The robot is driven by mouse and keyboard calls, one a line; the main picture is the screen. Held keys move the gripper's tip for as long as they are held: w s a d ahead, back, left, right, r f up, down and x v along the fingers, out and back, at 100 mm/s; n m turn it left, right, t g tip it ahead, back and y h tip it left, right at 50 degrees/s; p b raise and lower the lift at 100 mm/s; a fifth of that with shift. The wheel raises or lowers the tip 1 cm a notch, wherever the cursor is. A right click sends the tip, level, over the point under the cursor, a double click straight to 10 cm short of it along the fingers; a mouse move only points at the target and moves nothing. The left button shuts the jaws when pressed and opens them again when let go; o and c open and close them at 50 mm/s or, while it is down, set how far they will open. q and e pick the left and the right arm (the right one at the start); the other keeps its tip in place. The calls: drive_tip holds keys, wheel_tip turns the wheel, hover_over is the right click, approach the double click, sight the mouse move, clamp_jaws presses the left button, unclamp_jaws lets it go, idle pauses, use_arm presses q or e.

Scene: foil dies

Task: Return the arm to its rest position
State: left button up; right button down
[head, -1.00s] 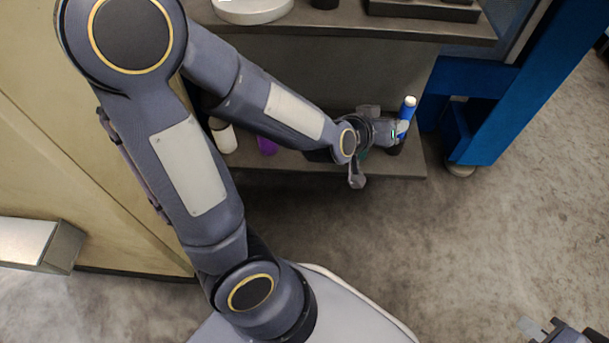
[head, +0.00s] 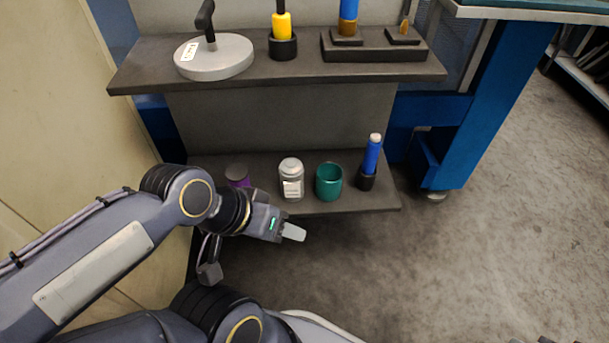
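My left arm comes in from the left and bends at the elbow. Its gripper (head: 294,232) hangs in front of the lower shelf, below the grey-white jar, and nothing shows in it. Its fingers show as one pale block, so I cannot tell if they are open or shut. The blue cylinder (head: 371,154) stands slightly tilted in a black cup (head: 366,181) at the right end of the lower shelf, apart from the gripper. Only a dark sliver, likely of my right gripper (head: 545,340), shows at the bottom edge.
The lower shelf (head: 330,207) also bears a purple container (head: 237,175), the grey-white jar (head: 291,180) and a teal cup (head: 328,182). The upper shelf (head: 290,72) holds a round grey plate (head: 214,56), a yellow-handled tool (head: 281,24) and a black block (head: 375,48). Floor at right is clear.

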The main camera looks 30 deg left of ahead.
wheel_tip(320, 180, up, 35)
drive_tip(key=p, duration=3.4)
